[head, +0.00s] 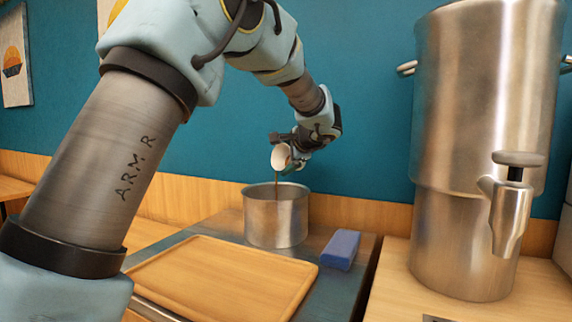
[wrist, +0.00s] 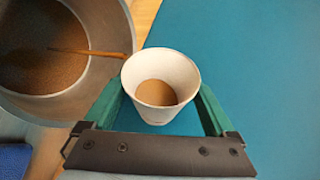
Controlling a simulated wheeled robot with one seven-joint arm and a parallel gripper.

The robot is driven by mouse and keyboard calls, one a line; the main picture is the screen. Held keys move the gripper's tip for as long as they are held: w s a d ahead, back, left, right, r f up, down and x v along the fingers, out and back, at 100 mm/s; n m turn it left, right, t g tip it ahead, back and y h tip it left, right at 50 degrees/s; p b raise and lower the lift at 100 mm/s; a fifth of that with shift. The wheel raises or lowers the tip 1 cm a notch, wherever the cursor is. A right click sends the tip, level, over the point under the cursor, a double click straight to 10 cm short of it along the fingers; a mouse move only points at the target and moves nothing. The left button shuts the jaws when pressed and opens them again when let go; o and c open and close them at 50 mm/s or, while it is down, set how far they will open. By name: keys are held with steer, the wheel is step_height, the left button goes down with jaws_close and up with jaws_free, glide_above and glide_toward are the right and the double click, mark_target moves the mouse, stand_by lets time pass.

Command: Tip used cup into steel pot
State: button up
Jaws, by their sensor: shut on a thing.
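A white cup (head: 281,157) is tilted above the steel pot (head: 276,222) in the head view, with a thin brown stream falling from it into the pot. My gripper (head: 292,163) is shut on the cup and holds it above the pot's rim. In the wrist view, the cup (wrist: 160,70) sits between the green fingers of my gripper (wrist: 160,110), with brown liquid still inside it. The steel pot (wrist: 112,75) shows at the upper left there, with brown liquid in it and the stream crossing its mouth.
A wooden tray (head: 215,275) lies in front of the pot. A blue block (head: 340,249) lies to the pot's right. A large steel urn with a tap (head: 475,150) stands at the right. A blue wall (head: 370,110) is behind.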

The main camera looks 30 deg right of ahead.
mark_target(277, 165)
steer(key=shift+s+a+f+n+t+h+b, duration=0.2)
steer(key=shift+a+f+n+t+h+b, duration=0.4)
steer(key=shift+b, duration=4.55)
steer(key=n+b, duration=0.1)
steer(key=b, duration=0.4)
steer(key=a+n+h+b, duration=0.1)
steer(key=b, duration=0.3)
steer(key=shift+s+f+h+b, duration=0.1)
steer(key=shift+f+h+b, duration=0.2)
steer(key=shift+f+b, duration=0.1)
steer(key=shift+a+r+t+b, duration=0.15)
steer(key=shift+t+b, duration=0.15)
steer(key=shift+b, duration=0.2)
steer(key=shift+r, duration=0.1)
